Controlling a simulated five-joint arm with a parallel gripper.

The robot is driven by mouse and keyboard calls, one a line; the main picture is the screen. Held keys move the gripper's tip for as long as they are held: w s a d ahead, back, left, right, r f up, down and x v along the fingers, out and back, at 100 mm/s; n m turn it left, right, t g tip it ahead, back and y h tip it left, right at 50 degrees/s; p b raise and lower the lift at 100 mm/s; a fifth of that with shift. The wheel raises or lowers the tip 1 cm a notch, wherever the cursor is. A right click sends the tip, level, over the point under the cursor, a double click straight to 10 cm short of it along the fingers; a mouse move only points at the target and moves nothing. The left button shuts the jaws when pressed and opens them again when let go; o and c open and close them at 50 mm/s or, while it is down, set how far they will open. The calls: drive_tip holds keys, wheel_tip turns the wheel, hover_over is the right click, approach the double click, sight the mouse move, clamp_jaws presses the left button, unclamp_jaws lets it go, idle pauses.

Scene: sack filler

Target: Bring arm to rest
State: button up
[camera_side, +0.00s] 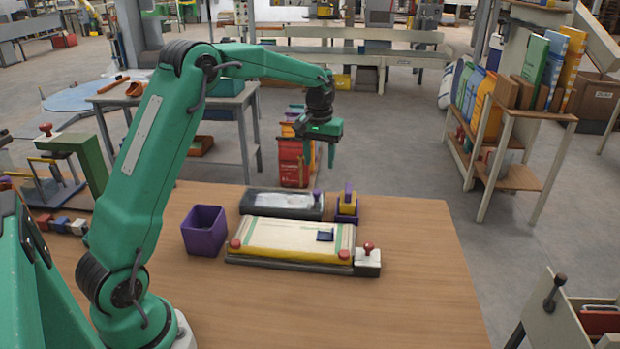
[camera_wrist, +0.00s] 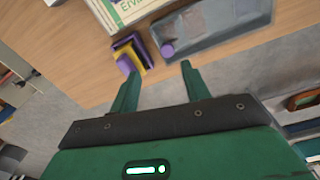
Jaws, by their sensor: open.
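My green arm reaches up and over the wooden table (camera_side: 400,290). My gripper (camera_side: 320,163) hangs in the air beyond the table's far edge, fingers pointing down. In the wrist view my gripper (camera_wrist: 158,85) shows two green fingers spread apart with nothing between them. It touches none of the things on the table. A cream sack with green stripes (camera_side: 285,236) lies flat on a dark base, with a small dark blue patch on it. A grey tray (camera_side: 270,204) and a small purple and yellow holder (camera_side: 347,208) stand behind it.
A purple open bin (camera_side: 204,231) stands left of the sack. A red-knobbed white block (camera_side: 367,260) sits at the base's right corner. Small coloured blocks (camera_side: 62,225) lie at the left. A shelf of upright sacks (camera_side: 510,125) stands at the right. The table's right front is clear.

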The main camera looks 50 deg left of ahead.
drive_tip(key=s+d+r+m+t, duration=0.3)
drive_tip(key=s+d+r, duration=0.6)
drive_tip(key=s+r, duration=0.3)
drive_tip(key=s+d+f+m+t, duration=0.1)
drive_tip(key=s+d, duration=0.1)
drive_tip(key=s, duration=0.7)
drive_tip(key=s+d+f+m+t, duration=0.1)
drive_tip(key=s+d+f+m, duration=0.1)
drive_tip(key=s, duration=0.6)
drive_tip(key=shift+s+d+f+m, duration=0.3)
drive_tip(key=shift+s+d, duration=0.1)
drive_tip(key=shift+d, duration=0.45)
